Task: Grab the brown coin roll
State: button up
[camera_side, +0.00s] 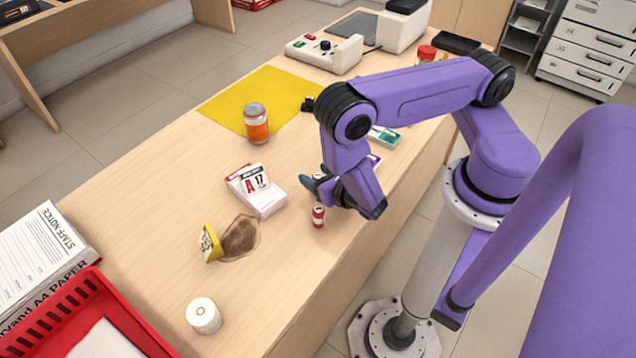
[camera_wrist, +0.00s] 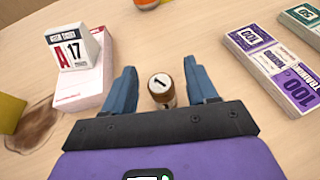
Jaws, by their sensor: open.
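The brown coin roll (camera_wrist: 161,90) stands upright on the counter, with a pale top marked 1. In the wrist view it sits between the two blue fingers of my gripper (camera_wrist: 161,80), with a gap visible on each side. In the side view its lower part (camera_side: 318,216) looks reddish-brown with a white band, just below my gripper (camera_side: 320,187); the fingers and wrist hide part of it. My gripper is open, and its fingers are around the roll without visibly closing on it.
A white-and-red box (camera_side: 262,198) with an A 17 calendar stands left of the roll. Banknote bundles (camera_wrist: 265,68) lie to its right in the wrist view.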

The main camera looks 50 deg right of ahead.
jog(key=shift+c, duration=0.3)
grip_shut()
jog(key=shift+r, duration=0.1)
